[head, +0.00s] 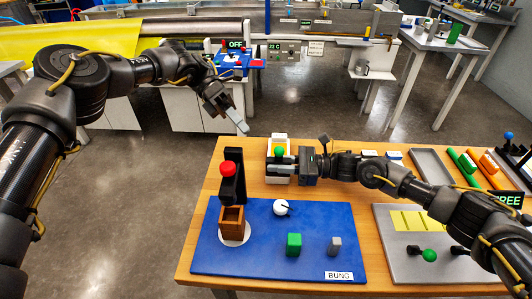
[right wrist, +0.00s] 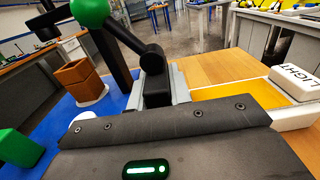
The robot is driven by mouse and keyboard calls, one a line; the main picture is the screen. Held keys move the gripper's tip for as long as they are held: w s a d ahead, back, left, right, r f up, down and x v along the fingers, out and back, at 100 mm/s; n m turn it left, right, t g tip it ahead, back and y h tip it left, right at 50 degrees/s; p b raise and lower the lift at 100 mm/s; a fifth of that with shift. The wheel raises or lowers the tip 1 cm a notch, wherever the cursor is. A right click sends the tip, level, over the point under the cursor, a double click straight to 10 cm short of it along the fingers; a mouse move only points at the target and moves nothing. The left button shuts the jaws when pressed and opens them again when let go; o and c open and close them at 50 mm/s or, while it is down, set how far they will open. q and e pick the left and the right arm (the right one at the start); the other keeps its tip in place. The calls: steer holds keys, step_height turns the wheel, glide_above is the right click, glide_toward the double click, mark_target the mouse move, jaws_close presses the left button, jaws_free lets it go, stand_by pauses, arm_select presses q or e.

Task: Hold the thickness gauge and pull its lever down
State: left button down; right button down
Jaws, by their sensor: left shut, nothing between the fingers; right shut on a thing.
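My right gripper (head: 284,167) is shut on a black piece with a slanting arm (right wrist: 128,38) that ends in a green ball (right wrist: 90,10). This looks like the thickness gauge and its lever. The arm slants up to the left in the right wrist view. In the head view the green ball (head: 280,152) shows just beyond the grey fingers, and the black body is mostly hidden. My left gripper (head: 241,127) is shut and empty. It hangs in the air near the table's far edge, apart from the green ball, up and to its left.
A blue mat (head: 270,240) carries a black stand with a red ball (head: 228,169), an open wooden box (head: 231,222), a white ball (head: 280,208), a green cube (head: 293,245) and a grey block (head: 334,246). A white "LIGHT" block (right wrist: 294,82) lies close by. A grey board (head: 395,272) is at right.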

stand_by(0.3)
arm_select(q)
steer(key=x, duration=1)
steer(key=shift+w+r+n+g, duration=0.35)
steer(key=shift+n+g, duration=0.05)
steer(key=shift+g, duration=0.3)
stand_by(0.4)
steer(key=shift+n+g+h, duration=0.3)
steer(key=shift+g+h, duration=0.1)
steer(key=shift+h, duration=0.1)
steer(key=shift+w+r, duration=0.25)
steer(key=shift+w, duration=0.75)
steer(key=shift+w+r, duration=0.2)
steer(key=shift+w, duration=0.8)
steer(key=shift+w+f, duration=0.15)
steer(key=shift+w, duration=0.4)
steer(key=shift+w+f, duration=0.2)
steer(key=shift+w, duration=0.4)
arm_select(e)
steer(key=shift+s, duration=0.1)
